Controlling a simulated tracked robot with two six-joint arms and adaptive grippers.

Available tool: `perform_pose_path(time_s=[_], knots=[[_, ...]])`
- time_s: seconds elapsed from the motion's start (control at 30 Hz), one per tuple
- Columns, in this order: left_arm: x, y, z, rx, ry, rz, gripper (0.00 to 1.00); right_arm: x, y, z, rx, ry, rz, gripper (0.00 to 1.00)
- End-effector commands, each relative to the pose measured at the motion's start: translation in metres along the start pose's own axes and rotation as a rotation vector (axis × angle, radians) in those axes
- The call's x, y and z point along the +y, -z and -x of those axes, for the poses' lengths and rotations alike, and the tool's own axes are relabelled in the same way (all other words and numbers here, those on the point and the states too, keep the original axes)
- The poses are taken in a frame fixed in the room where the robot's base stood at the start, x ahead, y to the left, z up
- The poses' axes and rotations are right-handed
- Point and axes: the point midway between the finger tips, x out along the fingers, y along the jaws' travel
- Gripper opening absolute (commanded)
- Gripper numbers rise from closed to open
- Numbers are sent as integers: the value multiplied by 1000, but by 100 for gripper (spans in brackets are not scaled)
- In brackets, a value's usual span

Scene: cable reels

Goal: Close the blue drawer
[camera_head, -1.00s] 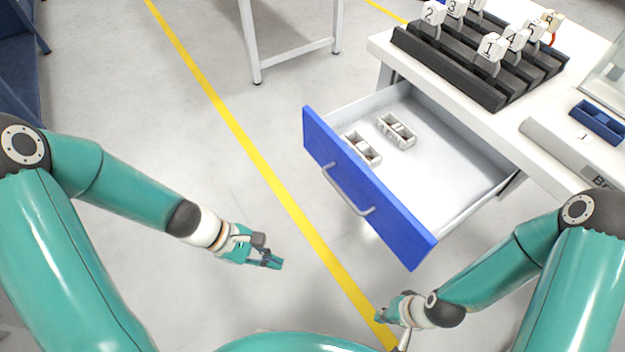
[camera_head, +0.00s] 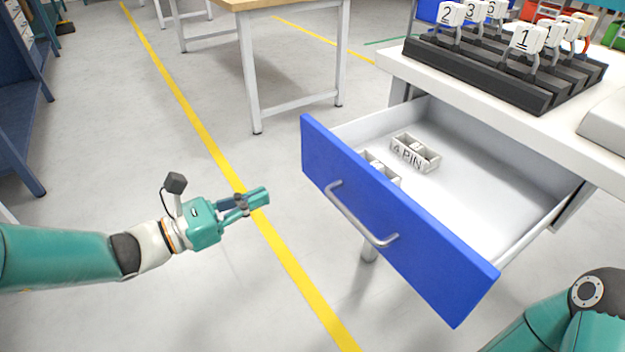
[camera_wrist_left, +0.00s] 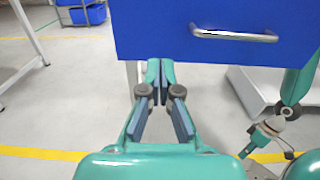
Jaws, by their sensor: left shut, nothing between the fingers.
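The blue drawer (camera_head: 430,270) is pulled well out of the white table. Its grey bar handle (camera_head: 360,218) is on the blue front, and two small labelled white boxes (camera_head: 415,153) are inside, one partly hidden behind the front. My left gripper (camera_head: 257,198) is shut and empty, apart from the drawer, to the left of its front. In the left wrist view, the shut fingers (camera_wrist_left: 154,78) point at the lower part of the blue front (camera_wrist_left: 160,35), with the handle (camera_wrist_left: 234,35) to their right. My right gripper (camera_wrist_left: 248,150) shows small at lower right there; its jaws are unclear.
The white table (camera_head: 395,62) carries a black rack (camera_head: 480,75) with several numbered white tags. A wooden-topped table (camera_head: 255,60) stands behind on the left. The floor around the yellow line (camera_head: 215,150) is clear in front of the drawer.

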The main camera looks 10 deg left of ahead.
Motion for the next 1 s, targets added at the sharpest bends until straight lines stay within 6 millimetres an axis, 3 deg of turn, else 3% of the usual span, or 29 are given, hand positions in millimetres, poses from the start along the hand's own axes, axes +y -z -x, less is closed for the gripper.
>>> perform_pose_path(time_s=[0.3,0.5,0.7,1.0], knots=[[-2,4,-66,1,7,0,0,6,0,-16,0,0,0,0],[-2,3,-99,2,5,0,0,8,0,-23,0,0,0,0],[-1,2,-114,2,2,0,0,9,0,-26,0,0,0,0],[0,2,-116,3,1,0,0,9,0,-26,0,0,0,0]])
